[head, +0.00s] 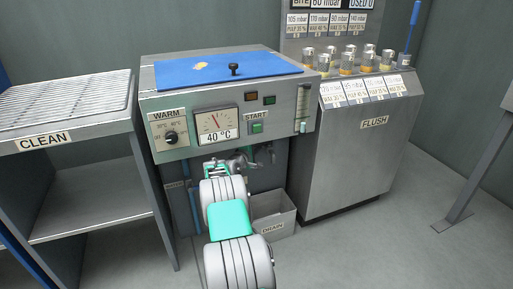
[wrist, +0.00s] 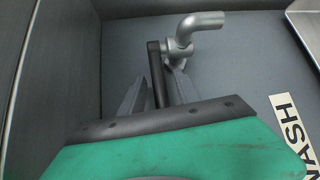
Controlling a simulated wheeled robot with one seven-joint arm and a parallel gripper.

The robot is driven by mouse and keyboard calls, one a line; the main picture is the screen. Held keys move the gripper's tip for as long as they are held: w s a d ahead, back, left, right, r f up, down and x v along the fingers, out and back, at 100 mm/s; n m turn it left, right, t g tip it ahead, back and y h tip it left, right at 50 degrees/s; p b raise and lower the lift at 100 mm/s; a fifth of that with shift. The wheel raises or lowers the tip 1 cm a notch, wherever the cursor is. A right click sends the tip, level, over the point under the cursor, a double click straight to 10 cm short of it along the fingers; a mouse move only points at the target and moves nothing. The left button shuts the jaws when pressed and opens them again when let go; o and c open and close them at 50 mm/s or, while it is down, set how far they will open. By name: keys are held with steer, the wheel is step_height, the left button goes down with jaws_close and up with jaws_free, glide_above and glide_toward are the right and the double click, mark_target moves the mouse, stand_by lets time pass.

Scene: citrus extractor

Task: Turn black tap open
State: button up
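The black tap lever (wrist: 157,75) is a narrow dark bar in the wrist view. Its upper end meets a silver tap with a bent spout (wrist: 196,24) pointing right. My gripper (wrist: 155,85) has its two grey fingers apart, one on each side of the lever. The lower end of the lever is hidden behind the gripper's dark edge, and I cannot tell whether either finger touches it. In the head view my gripper (head: 236,164) is under the front panel of the machine (head: 190,128); the arm and gripper hide most of the tap there.
A grey drain bin (head: 272,222) stands on the floor right of my arm. A shelf unit marked CLEAN (head: 95,130) is on the left and a flush cabinet (head: 350,160) on the right. A WASH label (wrist: 290,135) is right of the tap.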

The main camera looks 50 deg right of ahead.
steer(key=shift+c, duration=0.3)
jaws_close()
steer(key=shift+a, duration=0.1)
stand_by(1.0)
